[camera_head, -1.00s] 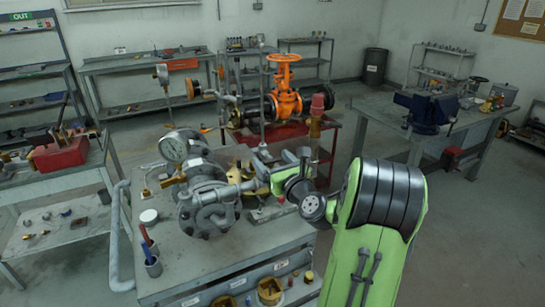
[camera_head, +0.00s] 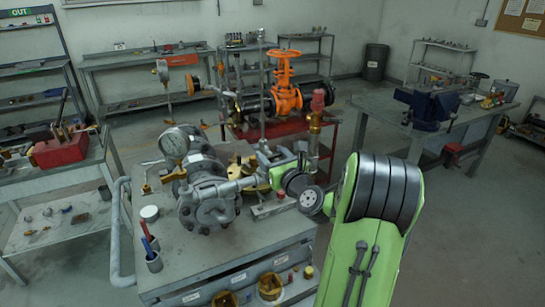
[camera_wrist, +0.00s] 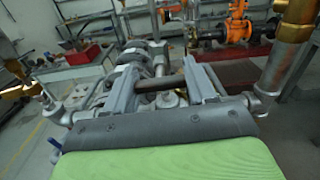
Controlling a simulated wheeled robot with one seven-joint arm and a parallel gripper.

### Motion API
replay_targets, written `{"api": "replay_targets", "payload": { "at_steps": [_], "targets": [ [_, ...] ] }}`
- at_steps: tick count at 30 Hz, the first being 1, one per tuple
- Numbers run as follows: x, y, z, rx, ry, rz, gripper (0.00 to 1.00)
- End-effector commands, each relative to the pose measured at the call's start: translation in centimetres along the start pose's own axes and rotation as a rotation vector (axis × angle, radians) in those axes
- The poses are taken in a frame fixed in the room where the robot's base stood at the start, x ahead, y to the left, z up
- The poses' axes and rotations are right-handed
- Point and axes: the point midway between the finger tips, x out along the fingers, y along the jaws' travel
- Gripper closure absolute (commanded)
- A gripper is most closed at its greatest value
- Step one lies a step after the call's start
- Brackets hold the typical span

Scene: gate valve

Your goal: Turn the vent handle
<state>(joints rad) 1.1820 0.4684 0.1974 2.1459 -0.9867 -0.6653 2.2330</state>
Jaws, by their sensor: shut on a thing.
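The handle's ends and pivot are mostly hidden by the fingers.
The grey bench (camera_head: 190,262) has a cup with pens (camera_head: 152,258) at its left front. A red-topped brass fitting (camera_head: 317,108) rises close behind my gripper; an orange valve (camera_head: 284,80) stands farther back. A blue vise (camera_head: 430,108) sits on the right table.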

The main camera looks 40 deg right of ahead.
Motion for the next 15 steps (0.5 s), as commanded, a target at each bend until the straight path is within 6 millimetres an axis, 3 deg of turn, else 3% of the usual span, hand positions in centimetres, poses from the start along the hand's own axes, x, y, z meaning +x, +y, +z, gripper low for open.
{"api": "replay_targets", "payload": {
  "at_steps": [15],
  "targets": [
    [0.0,0.14,-0.14,-0.395,-0.002,0.002,0.75]
  ]
}}
